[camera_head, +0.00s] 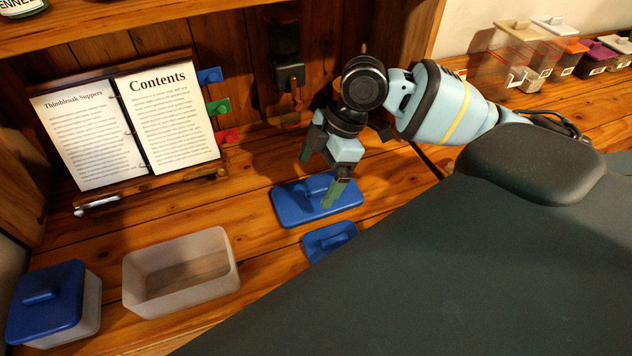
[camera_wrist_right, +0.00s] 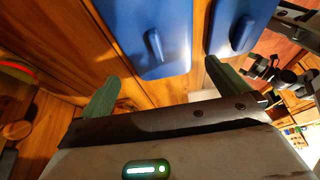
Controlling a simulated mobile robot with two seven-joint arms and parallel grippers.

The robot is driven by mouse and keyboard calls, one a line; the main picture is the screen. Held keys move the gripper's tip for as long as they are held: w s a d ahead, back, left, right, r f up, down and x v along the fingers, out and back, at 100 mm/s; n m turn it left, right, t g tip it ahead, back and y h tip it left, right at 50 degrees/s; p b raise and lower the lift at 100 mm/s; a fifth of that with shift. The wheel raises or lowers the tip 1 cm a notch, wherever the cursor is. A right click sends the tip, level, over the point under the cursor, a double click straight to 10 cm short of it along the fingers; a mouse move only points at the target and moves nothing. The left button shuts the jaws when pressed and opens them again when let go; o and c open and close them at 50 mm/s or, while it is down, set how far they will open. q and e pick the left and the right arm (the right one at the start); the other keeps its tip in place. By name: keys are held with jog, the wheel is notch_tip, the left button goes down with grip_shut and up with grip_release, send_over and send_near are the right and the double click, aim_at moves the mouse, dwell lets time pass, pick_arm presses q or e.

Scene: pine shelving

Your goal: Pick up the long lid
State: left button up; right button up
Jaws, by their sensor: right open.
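The long blue lid (camera_head: 290,208) lies flat on the wooden counter, its raised handle partly behind my gripper. A smaller blue lid (camera_head: 328,240) lies just in front of it. My right gripper (camera_head: 317,180) is open and empty above the long lid, its green fingertips apart. In the right wrist view the larger lid, which looks like the long one (camera_wrist_right: 130,18), lies ahead of the open fingers (camera_wrist_right: 163,72), with its handle between their lines. The smaller lid (camera_wrist_right: 255,12) is to its right.
An open translucent box (camera_head: 180,290) and a box with a blue lid (camera_head: 48,300) stand at the front left. An open cookbook (camera_head: 125,125) on a stand is behind them. Several lidded containers (camera_head: 535,65) stand at the back right. Bare counter lies left of the long lid.

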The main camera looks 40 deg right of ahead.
aim_at(309, 191)
jog(key=shift+x, duration=2.55)
jog(key=c, duration=0.6)
jog(key=shift+c, duration=0.2)
jog(key=shift+r, duration=0.5)
jog(key=r, duration=0.1)
jog(key=s+r, duration=0.1)
jog(key=shift+a+r, duration=0.2)
jog(key=shift+r, duration=0.1)
jog(key=s+a, duration=0.2)
jog(key=s, duration=0.2)
jog(key=s+a+r, duration=0.1)
jog(key=s+a, duration=0.2)
jog(key=s, duration=0.1)
jog(key=s+a, duration=0.2)
jog(key=s, duration=0.3)
jog(key=shift+a+r+p, duration=0.15)
jog(key=shift+a+p, duration=0.2)
